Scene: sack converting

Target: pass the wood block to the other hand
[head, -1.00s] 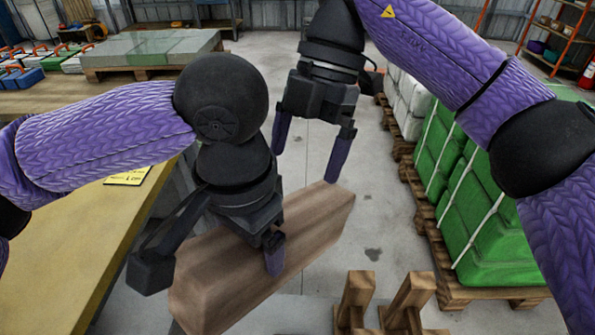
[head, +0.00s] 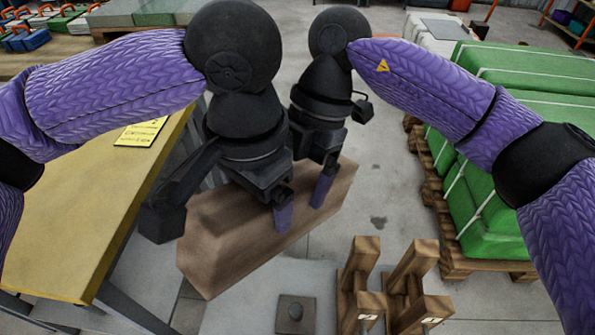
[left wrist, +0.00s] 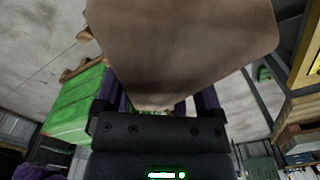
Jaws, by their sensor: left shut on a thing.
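The wood block (head: 232,240) is a long brown beam held in the air, slanting from lower left to upper right in the head view. It also fills the upper middle of the left wrist view (left wrist: 185,45). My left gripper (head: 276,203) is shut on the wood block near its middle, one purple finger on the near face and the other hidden. My right gripper (head: 322,183) is over the block's right part, close beside the left one. Its near finger lies against or just in front of the near face. Its far finger is hidden, so its grip is unclear.
A yellow-topped table (head: 70,225) is at the left. A wooden stand with upright posts (head: 360,275) is below and right of the block. Green wrapped sacks (head: 490,215) on a pallet stand at the right. Grey floor is clear between them.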

